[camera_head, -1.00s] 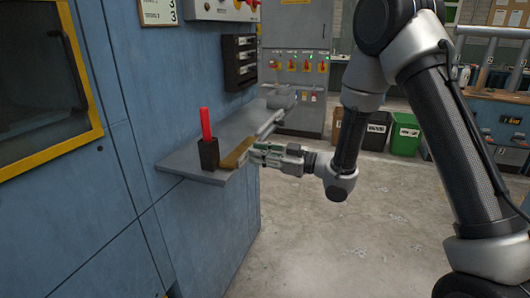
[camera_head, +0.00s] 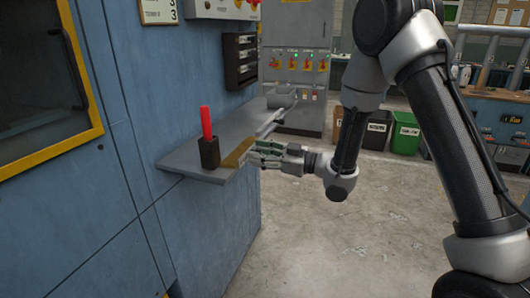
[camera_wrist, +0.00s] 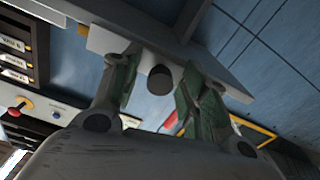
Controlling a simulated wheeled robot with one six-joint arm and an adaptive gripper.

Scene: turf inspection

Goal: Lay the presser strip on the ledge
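The ledge (camera_head: 236,128) is a grey shelf jutting from the blue machine wall. A flat brownish-yellow strip, apparently the presser strip (camera_head: 236,156), lies on the ledge near its outer edge. My gripper (camera_head: 256,152) is beside the ledge's outer edge, level with the strip's right end. Its fingers are spread. In the wrist view my gripper (camera_wrist: 155,88) has its two green-padded fingers apart, with a dark round shape between them that I cannot identify. The grey ledge (camera_wrist: 225,65) crosses behind the fingers. Whether a finger still touches the strip cannot be told.
A black holder (camera_head: 209,154) with a red stick (camera_head: 206,122) stands on the ledge left of the strip. A grey cylindrical part (camera_head: 281,97) is at the ledge's far end. Bins (camera_head: 405,134) stand at the back. The concrete floor (camera_head: 310,230) is clear.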

